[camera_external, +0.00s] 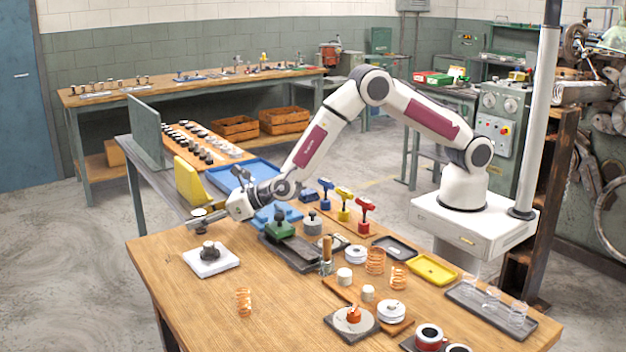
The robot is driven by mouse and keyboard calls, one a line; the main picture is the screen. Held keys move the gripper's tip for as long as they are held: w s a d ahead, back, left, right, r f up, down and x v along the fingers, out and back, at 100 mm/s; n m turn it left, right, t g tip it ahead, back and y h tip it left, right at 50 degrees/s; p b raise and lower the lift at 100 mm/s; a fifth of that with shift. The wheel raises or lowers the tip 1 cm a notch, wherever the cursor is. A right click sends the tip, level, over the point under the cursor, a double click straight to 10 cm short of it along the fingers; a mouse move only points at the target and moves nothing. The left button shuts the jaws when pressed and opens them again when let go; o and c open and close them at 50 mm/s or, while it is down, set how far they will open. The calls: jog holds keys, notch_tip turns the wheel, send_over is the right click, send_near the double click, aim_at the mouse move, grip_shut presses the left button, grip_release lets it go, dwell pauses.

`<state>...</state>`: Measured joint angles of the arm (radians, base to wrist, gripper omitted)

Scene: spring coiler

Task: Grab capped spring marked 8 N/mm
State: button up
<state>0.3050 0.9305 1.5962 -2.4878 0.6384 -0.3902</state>
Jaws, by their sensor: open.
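My gripper (200,219) is open at the left end of my arm, above the back left edge of the front wooden table. A small pale disc-like part shows beside its fingers; I cannot tell whether it touches them. No 8 N/mm marking is readable, so I cannot tell which piece is the capped spring so marked. A dark knobbed piece (208,251) sits on a white square block, below and in front of my gripper. A bare copper spring (244,302) stands near the front. Two more copper springs (375,260) (398,279) stand at the right.
A green-topped fixture (280,229) on a dark plate is right of my gripper. Blue, yellow and red-handled tools (343,204) stand behind. White cylinders, a yellow tray (432,269) and a dark tray (490,307) crowd the right. The front left tabletop is mostly clear.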

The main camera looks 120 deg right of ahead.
dwell(0.4)
jog(key=c, duration=1.2)
jog(key=shift+r, duration=0.2)
notch_tip(320, 180, up, 28)
jog(key=shift+f, duration=0.2)
dwell(0.4)
